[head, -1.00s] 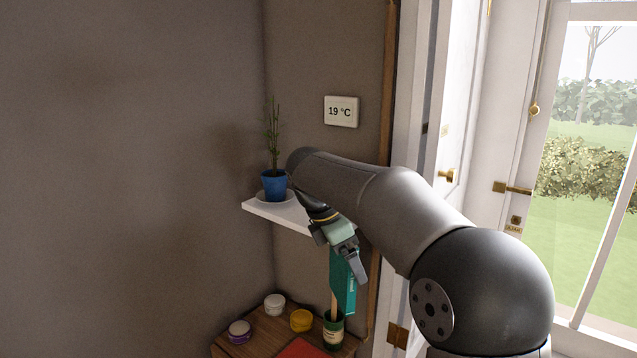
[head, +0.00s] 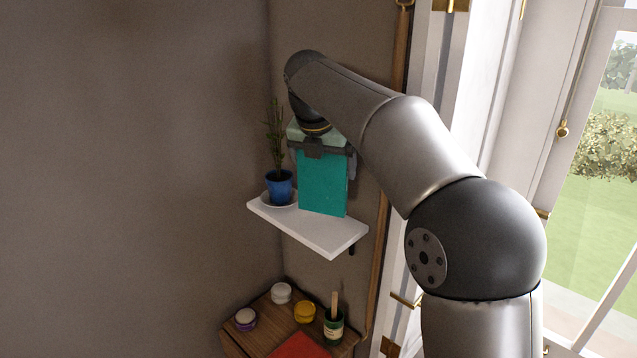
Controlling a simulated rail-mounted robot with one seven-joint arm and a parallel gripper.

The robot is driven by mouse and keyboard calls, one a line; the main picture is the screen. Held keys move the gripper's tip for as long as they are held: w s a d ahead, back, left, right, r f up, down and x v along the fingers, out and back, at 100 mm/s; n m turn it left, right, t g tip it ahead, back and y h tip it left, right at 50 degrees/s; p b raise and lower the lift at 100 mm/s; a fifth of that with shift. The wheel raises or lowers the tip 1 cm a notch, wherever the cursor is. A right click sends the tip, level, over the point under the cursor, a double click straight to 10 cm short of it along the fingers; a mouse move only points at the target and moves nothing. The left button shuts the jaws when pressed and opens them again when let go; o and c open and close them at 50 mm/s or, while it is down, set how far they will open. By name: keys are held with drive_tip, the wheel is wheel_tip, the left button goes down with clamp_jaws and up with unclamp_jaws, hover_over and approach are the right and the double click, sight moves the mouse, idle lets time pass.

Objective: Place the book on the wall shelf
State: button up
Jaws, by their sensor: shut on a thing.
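A teal book (head: 322,184) is upright at the white wall shelf (head: 318,234), right of the blue plant pot. My gripper (head: 322,150) is shut on the book's top edge from above. The book's lower edge appears at or just above the shelf's surface; I cannot tell whether it touches. The front part of the shelf is bare.
A potted plant in a blue pot (head: 279,186) stands on a saucer at the shelf's left end, close to the book. Below, a wooden cabinet (head: 262,318) holds several small jars and a red item (head: 300,346). A door frame stands to the right.

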drive_tip(key=w+f, duration=0.2)
drive_tip(key=f, duration=0.2)
drive_tip(key=w+a+f+p, duration=0.1)
drive_tip(key=w+f, duration=0.1)
drive_tip(key=f, duration=0.2)
drive_tip(key=shift+w+a+f, duration=0.15)
drive_tip(key=shift+w+f, duration=0.1)
drive_tip(key=shift+f, duration=0.1)
drive_tip(key=shift+f, duration=0.15)
drive_tip(key=o, duration=0.7)
drive_tip(key=v, duration=1.2)
drive_tip(key=shift+r, duration=0.25)
